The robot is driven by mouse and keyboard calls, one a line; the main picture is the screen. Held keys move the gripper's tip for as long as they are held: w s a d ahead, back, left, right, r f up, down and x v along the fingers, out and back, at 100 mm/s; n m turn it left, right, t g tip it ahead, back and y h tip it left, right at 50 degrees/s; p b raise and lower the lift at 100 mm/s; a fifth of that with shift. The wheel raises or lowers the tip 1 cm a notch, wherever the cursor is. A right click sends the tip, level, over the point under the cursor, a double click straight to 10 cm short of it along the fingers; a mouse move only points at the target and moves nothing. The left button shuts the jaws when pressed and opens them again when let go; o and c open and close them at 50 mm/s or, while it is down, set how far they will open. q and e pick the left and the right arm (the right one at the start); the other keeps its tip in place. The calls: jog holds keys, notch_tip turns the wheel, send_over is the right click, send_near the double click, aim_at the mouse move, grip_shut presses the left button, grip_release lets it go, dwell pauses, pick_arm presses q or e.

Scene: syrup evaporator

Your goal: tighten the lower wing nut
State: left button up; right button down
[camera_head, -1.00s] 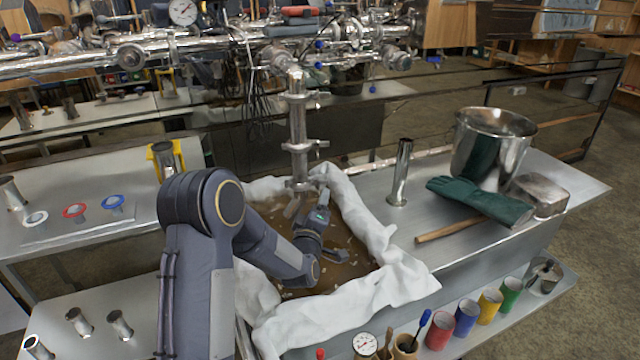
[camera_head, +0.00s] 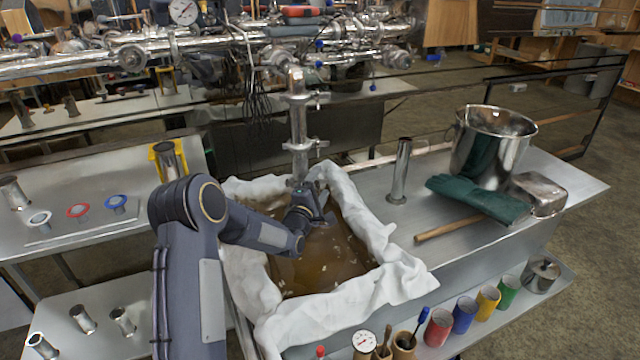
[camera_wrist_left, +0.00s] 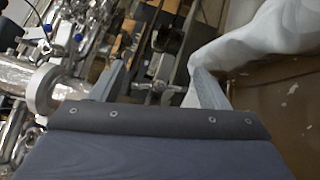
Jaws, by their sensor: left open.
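A vertical steel pipe (camera_head: 299,125) hangs over the cloth-lined basin and carries clamps with small side fittings. The lower clamp (camera_head: 301,146) has a wing nut (camera_head: 322,144) sticking out to its right. My left gripper (camera_head: 312,198) is beside the pipe's bottom end, below that clamp, and hides part of the end. In the left wrist view the jaws (camera_wrist_left: 160,84) are open, with a small shiny metal piece (camera_wrist_left: 153,88) showing between them; it looks like a wing nut, but I cannot tell whether it lies within the jaws or beyond. My right gripper is out of view.
The basin is lined with white cloth (camera_head: 392,275) and holds brown liquid (camera_head: 325,265) under my left arm. An upright tube (camera_head: 400,170), a steel bucket (camera_head: 490,145) and green gloves (camera_head: 480,200) stand or lie on the right counter.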

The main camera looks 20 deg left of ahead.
pick_arm(q)
jog(key=shift+w, duration=0.4)
jog(key=c, duration=1)
jog(key=shift+f+m+b, duration=0.2)
jog(key=shift+m+b, duration=0.2)
jog(key=shift+b, duration=0.55)
jog(key=shift+r+m+g+b, duration=0.1)
jog(key=shift+m+g+b, duration=0.3)
jog(key=shift+m+g, duration=0.1)
jog(key=o, duration=1)
jog(key=shift+s, duration=0.1)
